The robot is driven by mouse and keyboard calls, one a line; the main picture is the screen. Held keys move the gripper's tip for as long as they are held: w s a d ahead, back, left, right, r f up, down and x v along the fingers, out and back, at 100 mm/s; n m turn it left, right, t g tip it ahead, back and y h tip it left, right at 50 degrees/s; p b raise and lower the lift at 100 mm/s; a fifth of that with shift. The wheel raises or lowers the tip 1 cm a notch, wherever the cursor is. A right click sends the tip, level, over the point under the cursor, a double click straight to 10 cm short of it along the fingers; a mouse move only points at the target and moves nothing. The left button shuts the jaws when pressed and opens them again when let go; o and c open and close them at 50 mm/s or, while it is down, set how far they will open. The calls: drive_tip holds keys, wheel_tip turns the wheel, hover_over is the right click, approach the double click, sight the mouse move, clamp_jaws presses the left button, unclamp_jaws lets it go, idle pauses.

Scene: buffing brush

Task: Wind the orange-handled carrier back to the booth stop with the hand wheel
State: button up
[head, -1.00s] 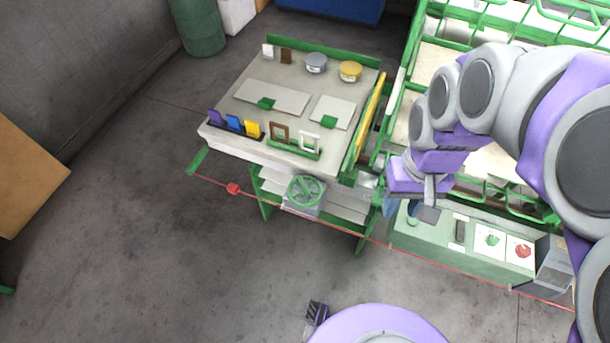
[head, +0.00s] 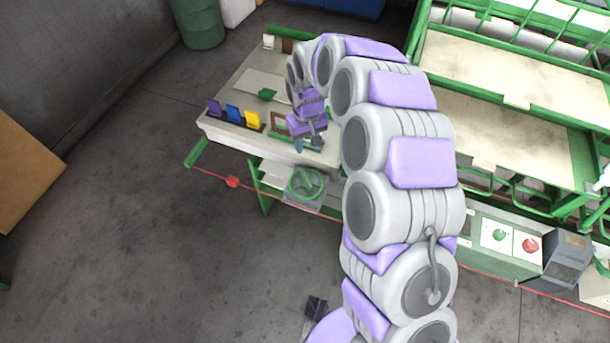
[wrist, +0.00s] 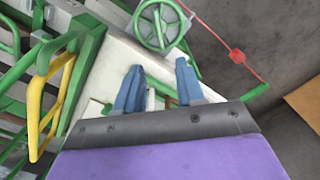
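The green hand wheel (head: 305,184) sits on a grey box at the front of the bench (head: 222,136). It also shows at the top of the wrist view (wrist: 158,25), beyond my fingertips. My gripper (head: 308,146) is over the front right part of the bench top, above and behind the wheel and apart from it. In the wrist view its two blue fingers (wrist: 158,76) are spread, with nothing held between them. I cannot pick out an orange-handled carrier in either view; my arm hides the right part of the bench.
Purple, blue and yellow upright pieces (head: 233,116) stand at the bench's front left. A red cord with a red tag (head: 232,181) runs across the front. A green control box with green and red knobs (head: 512,240) stands right. Floor at left is clear.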

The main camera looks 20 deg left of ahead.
sight(306, 177)
wheel_tip(306, 177, down, 17)
drive_tip(key=b, duration=0.3)
drive_tip(key=shift+w+d+f+b, duration=0.1)
drive_tip(key=shift+d+b, duration=0.05)
drive_tip(key=shift+b, duration=0.15)
drive_tip(key=shift+f, duration=0.2)
clamp_jaws()
